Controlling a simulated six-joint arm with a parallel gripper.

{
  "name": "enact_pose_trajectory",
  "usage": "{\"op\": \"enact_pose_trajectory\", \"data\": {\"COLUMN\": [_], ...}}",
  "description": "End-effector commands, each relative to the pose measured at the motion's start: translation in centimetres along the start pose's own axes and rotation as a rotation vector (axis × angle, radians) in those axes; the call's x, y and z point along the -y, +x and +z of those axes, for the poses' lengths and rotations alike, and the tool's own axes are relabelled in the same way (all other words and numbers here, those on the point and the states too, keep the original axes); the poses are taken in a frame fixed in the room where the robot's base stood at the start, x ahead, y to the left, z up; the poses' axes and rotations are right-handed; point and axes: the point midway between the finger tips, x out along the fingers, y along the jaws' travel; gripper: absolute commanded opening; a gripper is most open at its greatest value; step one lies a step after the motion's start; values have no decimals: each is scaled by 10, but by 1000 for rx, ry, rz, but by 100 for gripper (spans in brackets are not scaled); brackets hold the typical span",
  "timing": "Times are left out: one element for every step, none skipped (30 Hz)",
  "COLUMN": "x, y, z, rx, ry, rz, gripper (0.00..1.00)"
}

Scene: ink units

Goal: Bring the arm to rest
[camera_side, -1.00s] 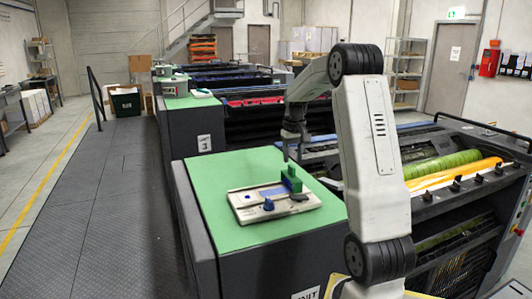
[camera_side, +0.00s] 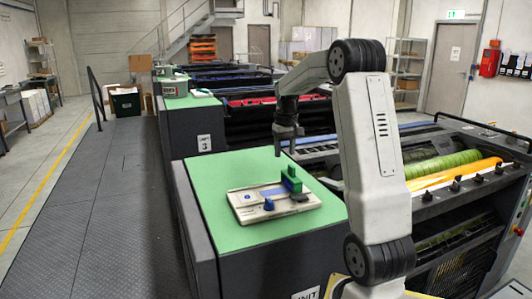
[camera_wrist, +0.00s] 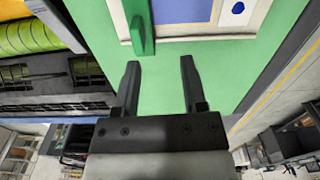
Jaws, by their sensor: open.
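My gripper (camera_side: 287,148) hangs above the far part of the green top of the press unit (camera_side: 230,226), pointing down and empty. In the wrist view my gripper (camera_wrist: 159,80) shows its two dark fingers well apart, with only bare green surface (camera_wrist: 160,100) between them. My arm reaches in from the right of the side view, bent at its upper joint.
The wrist view also shows the green block (camera_wrist: 140,28). Rollers in the open press (camera_side: 445,163) lie to the right.

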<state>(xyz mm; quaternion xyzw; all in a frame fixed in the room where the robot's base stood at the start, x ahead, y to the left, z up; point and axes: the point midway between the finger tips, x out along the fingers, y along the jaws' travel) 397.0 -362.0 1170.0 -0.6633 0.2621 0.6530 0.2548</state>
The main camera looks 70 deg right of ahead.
Motion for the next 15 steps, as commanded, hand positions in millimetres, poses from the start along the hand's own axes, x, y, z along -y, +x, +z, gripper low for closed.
{"op": "enact_pose_trajectory", "data": {"x": [16, 25, 38, 48, 59, 73, 85, 96, 110, 120, 130, 143, 152, 162, 173], "y": [4, 8, 12, 16, 20, 25, 29, 33, 39, 43, 47, 53, 56, 60, 66], "z": [3, 5, 8, 10, 14, 19, 23, 28, 35, 41, 47, 56, 63, 70, 80], "rx": [-5, -9, -14, -21, -27, -34, -40, -47, -55, -61, -67, -75, -81, -88, -96], "ry": [-29, -45, -69, -88, -108, -135, -156, -177, -207, -228, -250, -278, -299, -320, -348], "rz": [0, 0, 0, 0, -1, -1, -2, -3, -5, -6, -7, -10, -12, -14, -17], "gripper": [54, 54, 54, 54, 54, 54, 54, 54, 54, 54, 54, 54, 54, 54, 54]}}
